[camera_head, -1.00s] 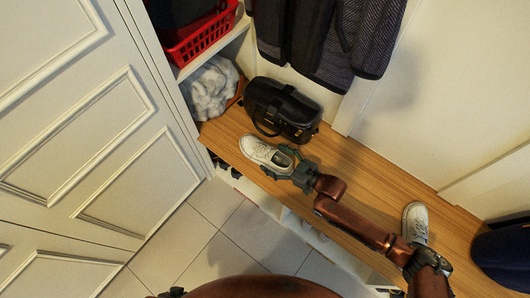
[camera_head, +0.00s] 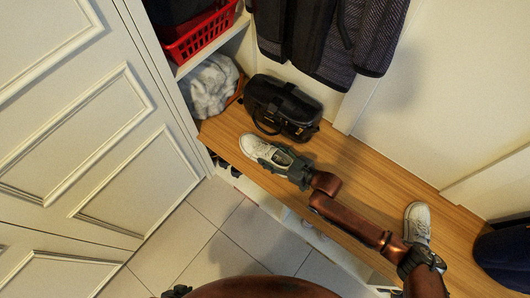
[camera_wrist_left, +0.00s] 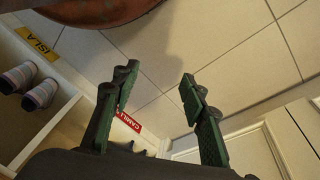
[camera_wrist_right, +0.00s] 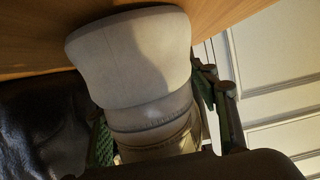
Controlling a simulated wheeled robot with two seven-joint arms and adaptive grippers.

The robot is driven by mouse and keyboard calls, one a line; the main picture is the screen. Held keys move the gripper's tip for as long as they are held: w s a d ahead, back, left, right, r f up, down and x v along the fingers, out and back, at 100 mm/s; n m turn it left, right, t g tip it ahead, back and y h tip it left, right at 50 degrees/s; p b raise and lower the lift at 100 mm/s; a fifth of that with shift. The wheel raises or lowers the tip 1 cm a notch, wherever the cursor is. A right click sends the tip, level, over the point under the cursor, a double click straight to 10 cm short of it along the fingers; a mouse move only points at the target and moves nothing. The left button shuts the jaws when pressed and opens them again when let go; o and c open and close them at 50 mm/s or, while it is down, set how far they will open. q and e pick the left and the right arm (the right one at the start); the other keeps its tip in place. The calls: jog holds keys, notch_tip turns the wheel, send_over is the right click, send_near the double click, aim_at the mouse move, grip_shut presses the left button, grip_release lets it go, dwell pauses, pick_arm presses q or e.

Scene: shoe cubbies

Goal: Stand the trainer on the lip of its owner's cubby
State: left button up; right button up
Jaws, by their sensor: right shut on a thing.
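A white trainer (camera_head: 252,145) lies on the wooden bench, near its front edge and left end. My right gripper (camera_head: 278,158) is shut on it, its fingers on either side. In the right wrist view the pale trainer (camera_wrist_right: 130,62) fills the space between the fingers, with bench wood behind it. A second white trainer (camera_head: 417,220) stands on the bench at the right. My left gripper (camera_wrist_left: 156,82) is open and empty above the floor tiles. In the left wrist view, cubbies under the bench carry a yellow ISLA label (camera_wrist_left: 37,43) and a partly hidden red label (camera_wrist_left: 128,122).
A black bag (camera_head: 283,108) stands on the bench just behind the held trainer. Striped shoes (camera_wrist_left: 35,88) sit in a cubby. A red basket (camera_head: 200,38) is on a shelf at the left, coats (camera_head: 325,40) hang behind. The bench middle (camera_head: 365,180) is clear.

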jog(key=c, duration=0.5)
jog(key=shift+r, duration=0.1)
jog(key=shift+c, duration=0.7)
jog(key=shift+r, duration=0.1)
